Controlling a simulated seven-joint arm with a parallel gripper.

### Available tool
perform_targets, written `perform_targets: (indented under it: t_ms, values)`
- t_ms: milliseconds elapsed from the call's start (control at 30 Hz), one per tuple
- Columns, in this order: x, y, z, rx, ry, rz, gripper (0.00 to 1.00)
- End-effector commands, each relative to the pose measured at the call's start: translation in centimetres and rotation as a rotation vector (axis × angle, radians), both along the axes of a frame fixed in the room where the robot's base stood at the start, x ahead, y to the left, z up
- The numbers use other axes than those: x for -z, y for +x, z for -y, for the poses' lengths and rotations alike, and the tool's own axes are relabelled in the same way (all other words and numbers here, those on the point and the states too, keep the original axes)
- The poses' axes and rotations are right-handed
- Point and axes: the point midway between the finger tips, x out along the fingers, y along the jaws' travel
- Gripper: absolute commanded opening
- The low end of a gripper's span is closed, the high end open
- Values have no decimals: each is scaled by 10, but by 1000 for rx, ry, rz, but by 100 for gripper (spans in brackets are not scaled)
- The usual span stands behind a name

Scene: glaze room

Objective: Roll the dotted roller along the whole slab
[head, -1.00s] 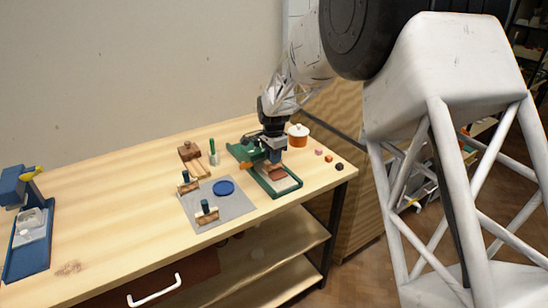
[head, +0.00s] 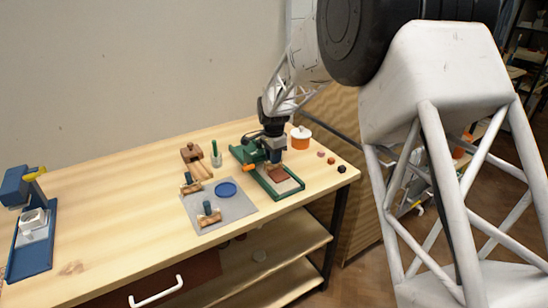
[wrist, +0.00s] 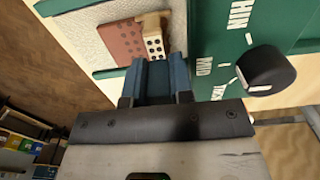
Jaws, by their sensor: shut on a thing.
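My gripper (head: 275,156) is shut on the blue handle (wrist: 155,78) of the dotted roller, over the green-framed tray. The roller's pale wooden part with black dots (wrist: 153,43) shows in the wrist view just beyond the handle. It is at the right part of the reddish-brown slab (wrist: 122,42); whether it touches is hard to tell. The slab carries faint small marks and lies on a white textured bed (wrist: 82,38). In the head view the slab (head: 278,174) shows below my gripper, and the roller is mostly hidden.
Two teal-handled wooden tools (head: 208,217) (head: 190,184) are on or beside a grey mat (head: 232,211) with a blue disc (head: 226,190). A black knob (wrist: 265,70) is on the green plate. An orange pot (head: 301,138) and small blocks (head: 331,160) are to the right.

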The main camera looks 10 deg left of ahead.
Motion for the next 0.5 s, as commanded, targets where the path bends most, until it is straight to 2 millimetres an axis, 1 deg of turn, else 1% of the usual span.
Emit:
perform_targets:
  t_ms: [267,500]
  values:
    - [1,0,0,0,-1,-2,1]
    - [-8,0,0,0,0,0,1]
